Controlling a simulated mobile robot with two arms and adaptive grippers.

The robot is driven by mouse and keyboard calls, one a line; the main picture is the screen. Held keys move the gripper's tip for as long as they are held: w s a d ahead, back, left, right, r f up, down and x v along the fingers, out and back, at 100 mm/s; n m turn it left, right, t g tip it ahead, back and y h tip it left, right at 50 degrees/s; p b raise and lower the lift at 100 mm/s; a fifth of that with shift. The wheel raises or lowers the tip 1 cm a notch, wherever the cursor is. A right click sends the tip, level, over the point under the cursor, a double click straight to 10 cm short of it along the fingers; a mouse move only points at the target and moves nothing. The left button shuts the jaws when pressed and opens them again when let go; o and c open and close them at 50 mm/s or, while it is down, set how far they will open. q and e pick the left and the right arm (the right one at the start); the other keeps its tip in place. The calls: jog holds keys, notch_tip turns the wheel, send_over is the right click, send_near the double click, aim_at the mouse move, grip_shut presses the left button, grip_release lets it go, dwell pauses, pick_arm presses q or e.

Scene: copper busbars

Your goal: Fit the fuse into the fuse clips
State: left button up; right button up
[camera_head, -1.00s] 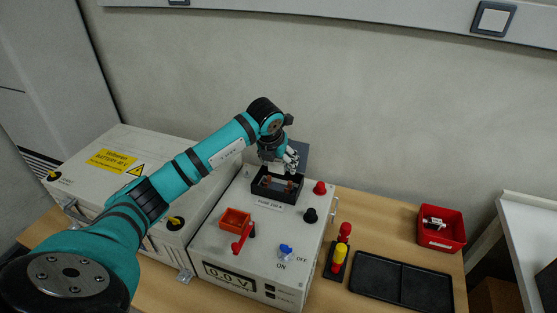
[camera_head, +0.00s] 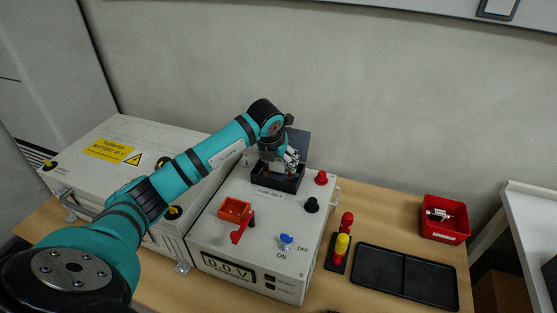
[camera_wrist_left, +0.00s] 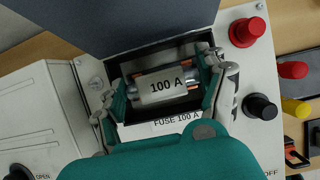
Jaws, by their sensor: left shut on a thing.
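The fuse (camera_wrist_left: 162,86), a pale cylinder marked 100 A with metal ends, lies level between the fingers of my left gripper (camera_wrist_left: 160,92), which is shut on it. It is at the black fuse holder (camera_wrist_left: 142,128) on the white box; copper-coloured clip parts (camera_wrist_left: 203,47) show beside it. Whether the fuse is seated in the clips or just above them I cannot tell. In the head view my left gripper (camera_head: 281,168) reaches down at the holder (camera_head: 280,182), hiding most of the fuse. My right gripper is not in view.
A dark raised lid (camera_wrist_left: 135,22) stands behind the holder. Red (camera_head: 321,178) and black (camera_head: 311,205) knobs are close on its right. A red bin (camera_head: 444,233) holds white parts. The black tray (camera_head: 404,276) is empty.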

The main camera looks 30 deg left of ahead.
pick_arm(q)
jog(key=shift+f, duration=0.1)
jog(key=shift+f+b, duration=0.75)
jog(key=shift+f, duration=0.15)
jog(key=o, duration=1.3)
jog(key=shift+c, duration=0.2)
jog(key=shift+r+p, duration=2)
jog(key=shift+r, duration=1.1)
jog(key=shift+s+f, duration=0.1)
